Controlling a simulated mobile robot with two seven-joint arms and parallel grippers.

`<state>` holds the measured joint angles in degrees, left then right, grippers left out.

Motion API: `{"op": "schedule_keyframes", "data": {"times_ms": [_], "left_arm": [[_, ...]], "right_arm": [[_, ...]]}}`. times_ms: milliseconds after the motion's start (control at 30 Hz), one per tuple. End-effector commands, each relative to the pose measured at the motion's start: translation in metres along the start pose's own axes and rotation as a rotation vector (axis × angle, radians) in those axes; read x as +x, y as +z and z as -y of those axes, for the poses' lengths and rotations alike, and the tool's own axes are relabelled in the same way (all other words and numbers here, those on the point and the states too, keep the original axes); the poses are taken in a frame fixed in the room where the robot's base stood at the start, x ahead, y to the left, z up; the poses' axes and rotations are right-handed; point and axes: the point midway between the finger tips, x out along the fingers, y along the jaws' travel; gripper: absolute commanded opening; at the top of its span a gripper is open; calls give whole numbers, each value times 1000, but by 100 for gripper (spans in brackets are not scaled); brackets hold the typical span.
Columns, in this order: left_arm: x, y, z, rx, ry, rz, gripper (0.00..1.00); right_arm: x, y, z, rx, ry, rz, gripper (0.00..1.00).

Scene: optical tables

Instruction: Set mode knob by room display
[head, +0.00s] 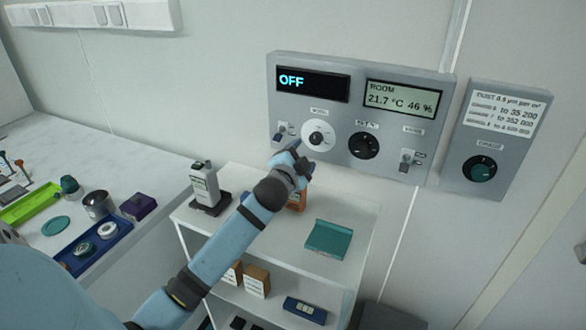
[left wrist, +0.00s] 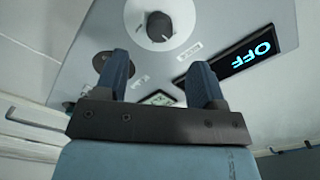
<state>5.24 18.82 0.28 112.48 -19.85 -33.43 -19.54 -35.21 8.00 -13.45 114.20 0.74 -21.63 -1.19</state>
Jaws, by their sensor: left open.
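The grey control panel (head: 361,72) is on the wall. Its left display (head: 312,83) reads OFF in blue; it also shows in the left wrist view (left wrist: 238,58). The room display (head: 401,99) reads 21.7 °C and 46 %. The mode knob (head: 316,139) is a dark knob on a white round dial below the OFF display; in the left wrist view it is the dark knob on the white dial (left wrist: 160,27). My left gripper (head: 298,153) is open and empty, just below the mode knob and apart from it. My right gripper is not in view.
A black knob (head: 364,146) and toggle switches sit on the same panel. Below, a white shelf (head: 262,260) holds a handheld meter (head: 204,184) and a teal tray (head: 328,238).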

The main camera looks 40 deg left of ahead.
Motion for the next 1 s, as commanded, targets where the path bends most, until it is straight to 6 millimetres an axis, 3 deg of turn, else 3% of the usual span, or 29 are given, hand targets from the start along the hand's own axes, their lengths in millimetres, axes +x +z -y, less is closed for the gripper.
{"op": "schedule_keyframes", "data": {"times_ms": [100,300,1000], "left_arm": [[-26,1,-2,0,2,1,63],[-51,0,-1,0,0,0,63],[-58,0,-2,-4,6,1,63]], "right_arm": [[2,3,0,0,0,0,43],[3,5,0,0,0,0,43],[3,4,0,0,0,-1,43]]}}
